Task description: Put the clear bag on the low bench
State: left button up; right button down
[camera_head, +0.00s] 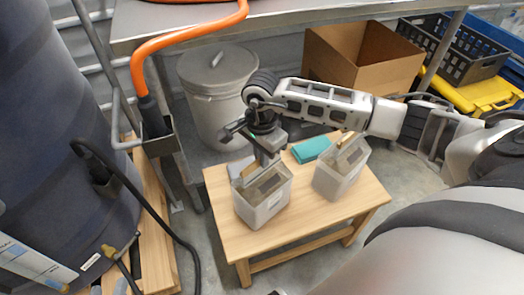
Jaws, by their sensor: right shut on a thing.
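The low bench (300,233) is a light wooden table in the middle of the head view. Two similar pale, translucent, box-shaped things with grey-brown insides show over its top. I take the left one for the clear bag (258,212); the other pale container (337,186) stands to its right. My right gripper (265,158) comes down from above and is shut at the top of the left one. That one looks upright over the bench top; I cannot tell whether its bottom touches the wood. The gripper's fingertips are partly hidden. My left gripper is not in view.
A teal block (310,149) lies on the bench's back edge. A grey lidded bin (215,90) and a cardboard box (362,58) stand behind, near the metal table (290,14). A dark drum (50,130) with hoses fills the left. Bare bench shows at the front.

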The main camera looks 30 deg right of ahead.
jog(key=shift+r, duration=0.1)
jog(key=c, duration=1.6)
grip_release()
pick_arm(q)
jog(key=shift+s+f, duration=0.1)
jog(key=shift+f, duration=0.35)
pick_arm(e)
jog(key=shift+o, duration=0.3)
